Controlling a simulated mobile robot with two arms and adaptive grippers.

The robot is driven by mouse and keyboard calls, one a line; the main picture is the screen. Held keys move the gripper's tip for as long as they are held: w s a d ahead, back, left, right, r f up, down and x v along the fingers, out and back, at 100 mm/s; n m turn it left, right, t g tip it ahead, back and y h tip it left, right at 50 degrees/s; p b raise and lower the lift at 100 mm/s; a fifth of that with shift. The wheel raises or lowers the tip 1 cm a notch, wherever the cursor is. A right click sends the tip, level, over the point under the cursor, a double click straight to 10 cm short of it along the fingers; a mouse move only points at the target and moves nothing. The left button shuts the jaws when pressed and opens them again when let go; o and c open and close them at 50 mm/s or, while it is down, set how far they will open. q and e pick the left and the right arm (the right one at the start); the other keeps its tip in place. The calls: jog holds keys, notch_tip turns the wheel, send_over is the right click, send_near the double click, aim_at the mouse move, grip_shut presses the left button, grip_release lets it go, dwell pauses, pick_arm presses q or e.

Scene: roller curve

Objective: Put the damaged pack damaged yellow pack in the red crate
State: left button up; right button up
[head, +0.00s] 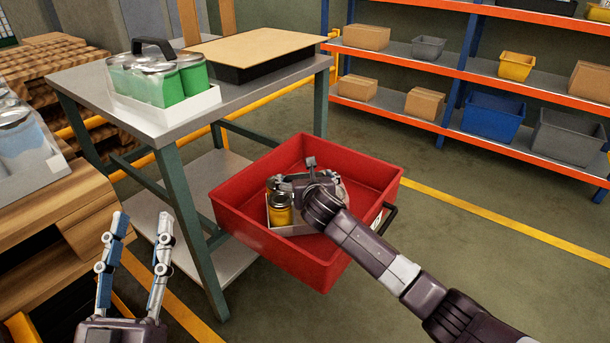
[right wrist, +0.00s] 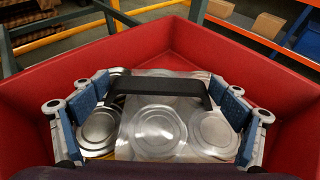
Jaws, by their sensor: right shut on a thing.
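The red crate (head: 285,255) stands beside the workbench and fills the right wrist view around the pack (right wrist: 250,70). The damaged yellow pack (head: 280,213) is inside the crate walls, a yellow can showing at its left; whether it rests on the crate floor I cannot tell. My right gripper (head: 308,184) reaches down over it and hides much of it. My left gripper (head: 142,222) is open and empty at lower left.
A green can pack (head: 155,80) in a white tray and a flat board-topped box (head: 250,55) stand on the workbench (head: 180,125). Another pack (head: 25,150) is at the left edge. Shelves (head: 440,70) with boxes and bins stand behind. Floor to the right is clear.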

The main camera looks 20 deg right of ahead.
jog(key=shift+w+r, duration=0.1)
jog(key=shift+r, duration=0.1)
jog(key=o, duration=1.8)
jog(key=shift+f, duration=0.3)
jog(key=shift+c, duration=0.2)
jog(key=shift+o, duration=0.4)
jog(key=shift+r, duration=0.15)
